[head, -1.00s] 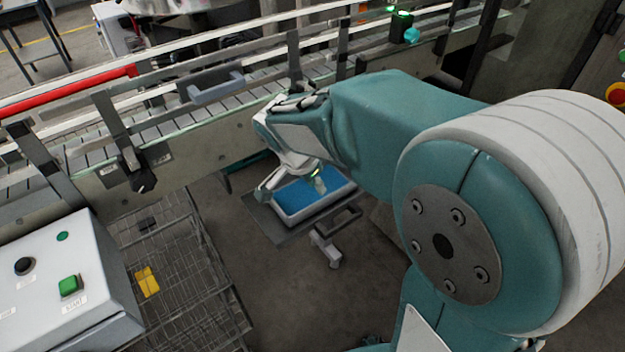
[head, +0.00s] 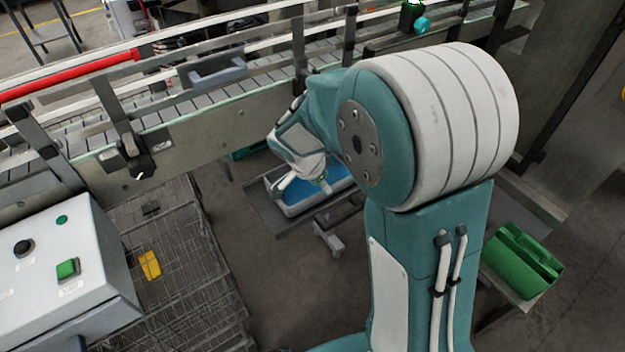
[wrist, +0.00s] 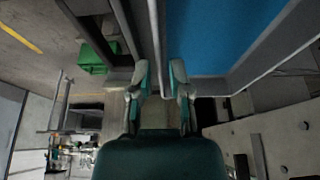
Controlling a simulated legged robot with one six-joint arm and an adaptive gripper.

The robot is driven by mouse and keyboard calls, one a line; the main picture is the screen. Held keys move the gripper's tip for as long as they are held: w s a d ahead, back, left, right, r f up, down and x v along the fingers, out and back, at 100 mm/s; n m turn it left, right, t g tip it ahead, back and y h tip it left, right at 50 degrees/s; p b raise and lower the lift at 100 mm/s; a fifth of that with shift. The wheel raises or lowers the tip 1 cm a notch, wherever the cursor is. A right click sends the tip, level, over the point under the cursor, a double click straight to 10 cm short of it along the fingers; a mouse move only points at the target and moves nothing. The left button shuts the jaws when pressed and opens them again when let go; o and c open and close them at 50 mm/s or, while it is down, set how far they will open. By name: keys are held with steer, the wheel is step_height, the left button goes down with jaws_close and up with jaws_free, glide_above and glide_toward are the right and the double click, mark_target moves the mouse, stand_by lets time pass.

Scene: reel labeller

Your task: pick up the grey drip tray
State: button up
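The grey drip tray (head: 293,209) is a shallow grey tray with a blue inside. It rests on a small dark stand below the conveyor in the head view, partly hidden by my arm. My gripper (head: 305,186) points down at the tray's near left part. In the wrist view the tray's blue inside (wrist: 215,40) fills the upper right. My gripper (wrist: 161,82) has its two fingers apart there, with a pale grey edge, seemingly the tray's rim, running between them. I cannot tell whether either finger touches it.
The conveyor (head: 190,135) runs behind the tray, with a grey handled part (head: 218,77) on its side. A control box (head: 60,270) and wire rack (head: 185,280) stand left. A green caddy (head: 522,262) sits right. Open floor (head: 275,290) lies in front of the stand.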

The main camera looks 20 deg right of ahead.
mark_target(326, 197)
steer(key=x, duration=0.3)
steer(key=shift+d+f, duration=0.15)
steer(key=shift+f, duration=0.1)
steer(key=shift+r, duration=0.1)
jaws_close()
steer(key=shift+r, duration=0.65)
steer(key=s+a+r, duration=0.3)
steer(key=s+r, duration=0.3)
steer(key=r, duration=0.2)
steer(key=s+a+r, duration=0.3)
steer(key=s+r, duration=0.3)
steer(key=r, duration=0.3)
steer(key=shift+s+r, duration=0.35)
stand_by(0.4)
steer(key=shift+a+f, duration=0.1)
